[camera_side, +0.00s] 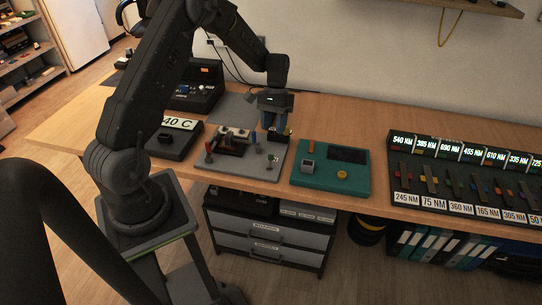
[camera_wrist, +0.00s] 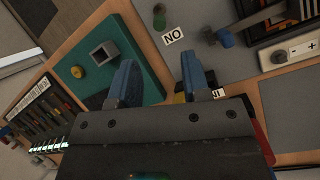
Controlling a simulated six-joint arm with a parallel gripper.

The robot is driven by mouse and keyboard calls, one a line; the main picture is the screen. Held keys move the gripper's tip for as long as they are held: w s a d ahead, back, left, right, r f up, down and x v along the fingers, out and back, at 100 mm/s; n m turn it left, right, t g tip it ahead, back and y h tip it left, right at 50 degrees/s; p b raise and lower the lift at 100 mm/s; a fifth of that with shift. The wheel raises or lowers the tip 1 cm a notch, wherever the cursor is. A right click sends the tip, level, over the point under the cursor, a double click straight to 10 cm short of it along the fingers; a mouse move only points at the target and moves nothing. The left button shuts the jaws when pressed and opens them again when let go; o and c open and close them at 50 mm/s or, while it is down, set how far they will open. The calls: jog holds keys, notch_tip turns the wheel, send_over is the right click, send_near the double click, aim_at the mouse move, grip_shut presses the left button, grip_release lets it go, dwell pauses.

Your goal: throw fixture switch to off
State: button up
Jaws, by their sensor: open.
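A grey board (camera_side: 235,172) on the bench carries a red-handled lever (camera_side: 208,151), a blue-handled lever (camera_side: 253,138) and a small green-tipped lever (camera_side: 270,160). My gripper (camera_side: 274,132) is open above the board's back right corner. Its blue fingers (camera_wrist: 158,84) look empty.
A teal panel (camera_side: 329,182) with a grey block (camera_side: 307,165) and yellow knob (camera_side: 342,174) is to the right. A black slider rack (camera_side: 460,180) stands farther right. A dark box marked "40 C" (camera_side: 180,123) is left of the board. Narrow bench gaps separate them.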

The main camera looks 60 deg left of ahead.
aim_at(271, 155)
jog(key=x, duration=1)
jog(key=shift+f, duration=0.1)
jog(key=shift+w, duration=0.1)
grip_shut()
